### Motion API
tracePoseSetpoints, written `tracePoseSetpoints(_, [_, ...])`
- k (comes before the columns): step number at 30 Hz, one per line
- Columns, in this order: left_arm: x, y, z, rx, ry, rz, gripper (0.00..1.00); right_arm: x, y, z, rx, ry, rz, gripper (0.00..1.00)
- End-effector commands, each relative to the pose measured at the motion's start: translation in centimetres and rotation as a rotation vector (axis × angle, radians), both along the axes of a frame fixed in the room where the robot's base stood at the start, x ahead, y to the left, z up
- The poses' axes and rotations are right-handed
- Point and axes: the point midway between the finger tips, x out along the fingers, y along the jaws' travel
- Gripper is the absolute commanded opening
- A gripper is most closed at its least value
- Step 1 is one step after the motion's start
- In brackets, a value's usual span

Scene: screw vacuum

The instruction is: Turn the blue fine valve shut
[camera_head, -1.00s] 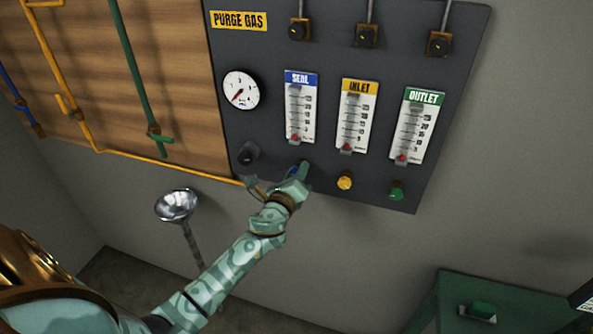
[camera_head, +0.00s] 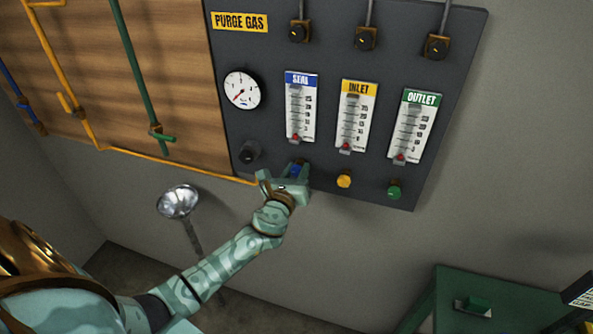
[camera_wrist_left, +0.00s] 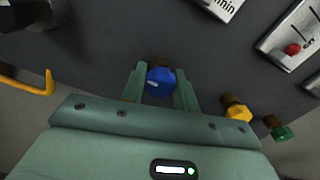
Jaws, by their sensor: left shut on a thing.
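The blue fine valve (camera_head: 296,169) is a small blue knob at the lower edge of the dark panel, below the blue-labelled SEAL flow meter (camera_head: 301,107). My left gripper (camera_head: 285,178) is at this knob, its two fingers on either side of it. In the left wrist view the blue knob (camera_wrist_left: 160,80) sits between the fingers (camera_wrist_left: 161,85), which are shut on it. The SEAL meter's red float (camera_head: 295,138) is near the bottom of its scale. My right gripper is not in view.
The yellow knob (camera_head: 344,181) and green knob (camera_head: 394,192) stand to the right of the blue one. A black knob (camera_head: 249,152) is to its left.

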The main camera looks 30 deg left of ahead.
Motion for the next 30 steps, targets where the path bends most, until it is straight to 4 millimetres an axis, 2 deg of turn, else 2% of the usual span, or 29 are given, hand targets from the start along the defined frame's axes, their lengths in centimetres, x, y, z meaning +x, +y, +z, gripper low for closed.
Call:
tracePoseSetpoints(8, [0.0, 0.0, -0.1, 0.004, 0.001, 0.001, 0.07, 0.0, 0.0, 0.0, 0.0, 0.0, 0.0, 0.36])
tracePoseSetpoints(9, [0.0, 0.0, -0.1, 0.004, 0.001, 0.001, 0.35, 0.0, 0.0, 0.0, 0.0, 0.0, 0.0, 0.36])
tracePoseSetpoints(11, [0.0, 0.0, -0.1, 0.003, 0.001, 0.001, 0.52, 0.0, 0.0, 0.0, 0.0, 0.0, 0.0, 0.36])
tracePoseSetpoints(22, [-0.6, -0.1, 0.0, 0.001, 0.001, 0.0, 0.52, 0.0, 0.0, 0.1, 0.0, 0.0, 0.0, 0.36])
tracePoseSetpoints(26, [-2.6, -0.6, 0.0, 0.001, 0.002, 0.0, 0.52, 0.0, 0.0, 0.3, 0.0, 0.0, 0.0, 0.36])
tracePoseSetpoints(30, [-6.3, -1.5, -0.2, 0.0, 0.004, 0.0, 0.52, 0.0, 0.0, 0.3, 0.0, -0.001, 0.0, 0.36])
